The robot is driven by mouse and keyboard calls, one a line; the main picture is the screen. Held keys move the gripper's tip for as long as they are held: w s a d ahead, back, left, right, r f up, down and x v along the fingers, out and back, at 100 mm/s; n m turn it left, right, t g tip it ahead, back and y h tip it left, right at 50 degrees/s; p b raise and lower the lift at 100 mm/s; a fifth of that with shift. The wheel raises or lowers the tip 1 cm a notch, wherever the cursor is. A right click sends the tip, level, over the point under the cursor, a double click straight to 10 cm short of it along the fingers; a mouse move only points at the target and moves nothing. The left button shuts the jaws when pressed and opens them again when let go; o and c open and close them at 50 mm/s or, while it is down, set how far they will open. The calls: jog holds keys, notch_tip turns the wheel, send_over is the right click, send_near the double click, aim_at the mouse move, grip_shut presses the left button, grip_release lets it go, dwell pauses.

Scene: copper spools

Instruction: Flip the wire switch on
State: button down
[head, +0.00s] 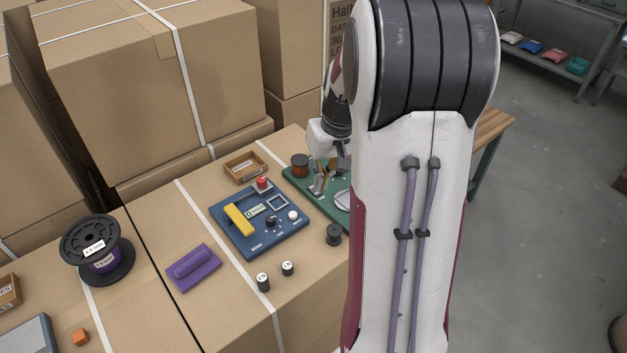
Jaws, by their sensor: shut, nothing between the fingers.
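A blue control panel (256,240) lies on the cardboard box top, with a yellow lever (238,219), a red button (263,183), a black knob and a white knob. Behind it to the right is a green board (341,218) with a copper spool (300,166) and a pale round part, partly hidden by my arm. I cannot tell for sure which part is the wire switch. My gripper (320,184) is shut and empty, low over the green board's left part, right of the red button. Its fingertips are small here, and I cannot tell whether they touch anything.
A small cardboard tray (245,167) stands behind the panel. A purple block (193,268), two small labelled weights (263,282) and a dark spool (334,235) lie around it. A large black spool (97,249) stands at left. Tall boxes (110,75) rise behind.

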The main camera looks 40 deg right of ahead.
jog(key=w+d+n+t, duration=0.1)
jog(key=w+d+n, duration=0.3)
jog(key=w+d, duration=0.3)
jog(key=shift+w+d+t+h, duration=0.15)
jog(key=shift+w+t+h, duration=0.15)
jog(key=shift+t, duration=0.1)
jog(key=shift+f, duration=0.1)
jog(key=shift+f, duration=0.15)
send_over(311, 186)
jog(key=s, duration=0.2)
jog(key=f, duration=1.1)
jog(key=shift+w, duration=0.2)
jog(key=shift+s+x, duration=0.2)
jog(key=shift+x, duration=0.85)
jog(key=shift+w+f+g, duration=0.25)
jog(key=shift+f+g, duration=0.05)
